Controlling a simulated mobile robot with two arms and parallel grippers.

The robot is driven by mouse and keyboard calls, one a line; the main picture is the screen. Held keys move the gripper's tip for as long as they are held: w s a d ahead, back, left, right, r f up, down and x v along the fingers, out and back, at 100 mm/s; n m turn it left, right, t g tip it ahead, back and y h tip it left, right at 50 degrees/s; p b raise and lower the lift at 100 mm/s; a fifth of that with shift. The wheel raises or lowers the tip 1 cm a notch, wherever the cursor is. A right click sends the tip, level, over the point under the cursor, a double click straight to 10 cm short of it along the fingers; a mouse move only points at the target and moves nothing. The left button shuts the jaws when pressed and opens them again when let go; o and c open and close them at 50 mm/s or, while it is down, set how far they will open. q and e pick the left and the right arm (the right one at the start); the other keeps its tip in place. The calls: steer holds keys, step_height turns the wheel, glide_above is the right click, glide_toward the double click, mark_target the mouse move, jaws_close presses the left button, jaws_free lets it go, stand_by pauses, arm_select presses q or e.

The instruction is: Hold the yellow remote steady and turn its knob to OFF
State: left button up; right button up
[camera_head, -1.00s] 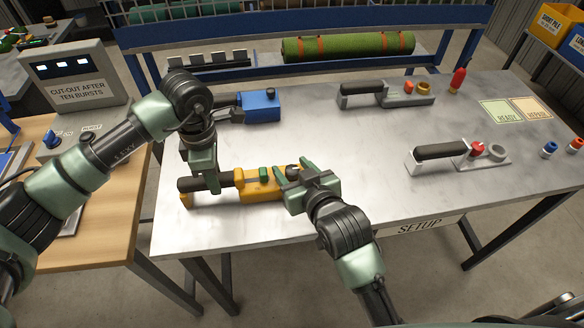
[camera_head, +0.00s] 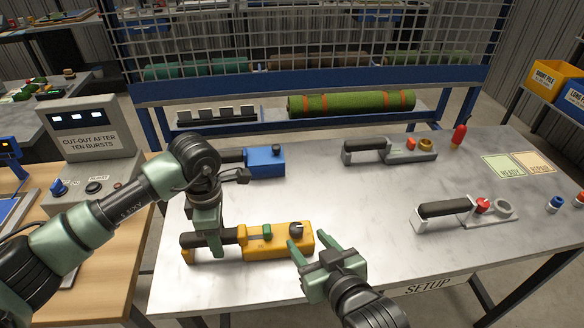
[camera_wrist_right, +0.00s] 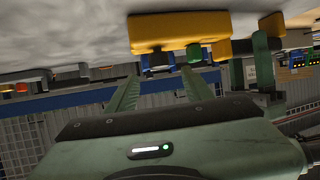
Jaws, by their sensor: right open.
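The yellow remote (camera_head: 277,246) lies on the metal table, with a black grip at its left end, a green button (camera_head: 267,230) and a dark knob (camera_head: 296,229) near its right end. The knob's setting is too small to read. My left gripper (camera_head: 214,243) points down and its fingers close around the black grip. My right gripper (camera_head: 312,246) is open and empty just in front of and right of the knob, apart from it. In the right wrist view the remote (camera_wrist_right: 180,30) appears upside down, with the knob (camera_wrist_right: 158,61) beyond my open fingers.
A blue remote (camera_head: 265,161) lies behind the yellow one. Two grey remotes, one at the back (camera_head: 400,150) and one at the right (camera_head: 465,213), lie further off. A green turf roll (camera_head: 350,103) rests behind the table. The table's middle is clear.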

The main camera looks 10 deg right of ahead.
arm_select(q)
steer(key=shift+w+r, duration=0.1)
steer(key=shift+w, duration=0.1)
steer(key=shift+r, duration=0.15)
